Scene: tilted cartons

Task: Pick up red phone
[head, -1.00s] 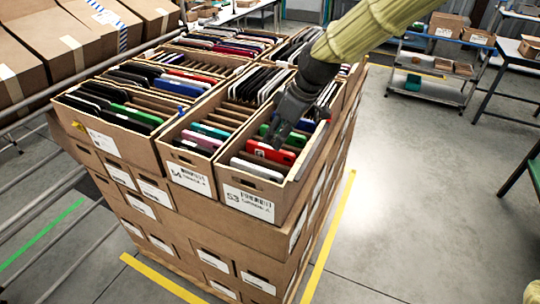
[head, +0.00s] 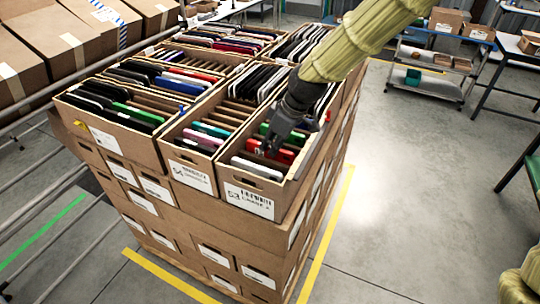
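A red phone (head: 285,156) stands in the front right carton (head: 249,205), the one labelled 53, between a white phone and a green phone. My gripper (head: 271,149) is dark and points down at the red phone from above. Its fingertips overlap the phone's upper edge in the head view and hide part of it. I cannot tell whether the fingers touch the phone or how far apart they are.
A white phone (head: 257,169) stands just in front and a green phone (head: 295,138) just behind. Carton 54 (head: 190,175), holding several phones, adjoins on the left. Carton walls and dividers leave little room. Open floor (head: 400,190) lies to the right.

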